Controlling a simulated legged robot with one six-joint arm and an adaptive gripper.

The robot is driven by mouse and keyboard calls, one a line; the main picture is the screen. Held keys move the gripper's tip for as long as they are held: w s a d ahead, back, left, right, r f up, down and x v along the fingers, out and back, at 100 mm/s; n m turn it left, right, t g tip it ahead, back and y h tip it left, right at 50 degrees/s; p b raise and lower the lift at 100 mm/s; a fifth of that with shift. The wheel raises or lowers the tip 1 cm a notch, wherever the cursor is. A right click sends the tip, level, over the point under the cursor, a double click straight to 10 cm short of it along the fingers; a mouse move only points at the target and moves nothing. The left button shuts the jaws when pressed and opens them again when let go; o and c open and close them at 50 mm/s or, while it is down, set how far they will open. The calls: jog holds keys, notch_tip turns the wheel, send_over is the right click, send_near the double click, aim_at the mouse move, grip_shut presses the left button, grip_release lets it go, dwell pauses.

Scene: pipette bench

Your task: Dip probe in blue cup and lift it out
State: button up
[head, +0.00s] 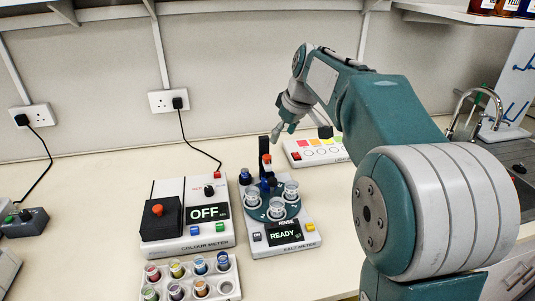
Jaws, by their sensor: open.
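The salt meter (296,238) stands on the bench, its display reading READY and a RINSE label above it. Clear cups (277,208) sit on its round green-grey carousel (257,213). A dark blue part (265,186) shows among the cups; I cannot tell whether it is the blue cup or part of the probe. A black post (264,148) rises behind the carousel, with an orange-red piece (266,159) on it, possibly the probe's holder.
The colour meter (187,245), reading OFF, stands left of the salt meter. A white rack (228,271) of coloured vials is in front. A panel with coloured squares (316,152) lies behind at right. A sink tap (478,98) is far right.

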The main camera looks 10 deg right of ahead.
jog(key=n, duration=0.2)
send_near(267, 156)
jog(key=shift+g+y, duration=0.3)
jog(key=shift+y, duration=0.1)
jog(key=x, duration=0.9)
jog(key=shift+w+d, duration=0.35)
jog(key=shift+d, duration=0.05)
grip_shut()
